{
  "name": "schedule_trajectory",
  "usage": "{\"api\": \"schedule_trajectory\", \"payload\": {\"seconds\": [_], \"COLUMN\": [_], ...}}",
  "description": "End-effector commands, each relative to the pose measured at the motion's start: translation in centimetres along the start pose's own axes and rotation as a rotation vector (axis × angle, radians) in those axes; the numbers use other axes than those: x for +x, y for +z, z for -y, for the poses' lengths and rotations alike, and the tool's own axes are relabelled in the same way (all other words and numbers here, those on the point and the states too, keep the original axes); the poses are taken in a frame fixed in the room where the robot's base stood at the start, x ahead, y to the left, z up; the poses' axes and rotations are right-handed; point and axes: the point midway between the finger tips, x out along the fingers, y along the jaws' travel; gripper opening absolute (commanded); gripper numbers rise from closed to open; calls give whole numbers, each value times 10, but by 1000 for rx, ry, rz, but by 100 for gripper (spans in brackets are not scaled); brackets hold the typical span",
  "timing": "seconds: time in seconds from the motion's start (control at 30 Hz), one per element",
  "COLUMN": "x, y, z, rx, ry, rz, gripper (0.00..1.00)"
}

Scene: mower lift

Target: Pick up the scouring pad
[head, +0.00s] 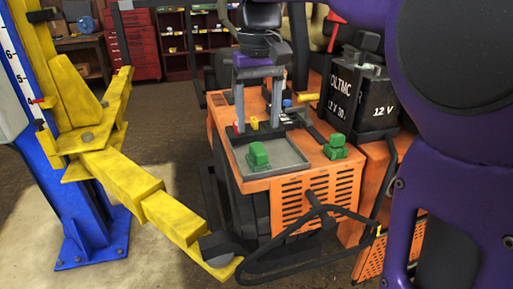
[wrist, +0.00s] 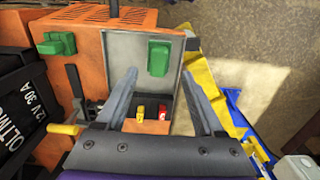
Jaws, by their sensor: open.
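No thing here is plainly a scouring pad; two green, block-like pieces are the closest in colour, and I cannot tell which, if either, it is. One green piece (head: 259,155) sits in the shallow grey tray (head: 290,160) on the orange machine; it also shows in the wrist view (wrist: 158,58). The other green piece (head: 337,147) is on the orange deck right of the tray, and at upper left in the wrist view (wrist: 57,43). My gripper (head: 258,122) points down over the tray, open and empty. In the wrist view its fingertips (wrist: 159,66) flank the tray's green piece, apart from it.
Small yellow (wrist: 140,111) and red (wrist: 163,107) items sit in a dark recess beside the tray. A black 12 V battery box (head: 357,95) stands at the right. A yellow lift arm (head: 145,190) on a blue post (head: 85,200) is at the left.

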Motion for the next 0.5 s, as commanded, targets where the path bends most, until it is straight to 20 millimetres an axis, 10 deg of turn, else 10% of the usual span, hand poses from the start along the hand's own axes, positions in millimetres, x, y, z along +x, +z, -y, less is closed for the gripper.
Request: {"api": "schedule_trajectory", "payload": {"seconds": [0.5], "x": [62], "y": [2], "z": [-2], "rx": [0], "ry": [-1], "rz": [0], "gripper": [70]}}
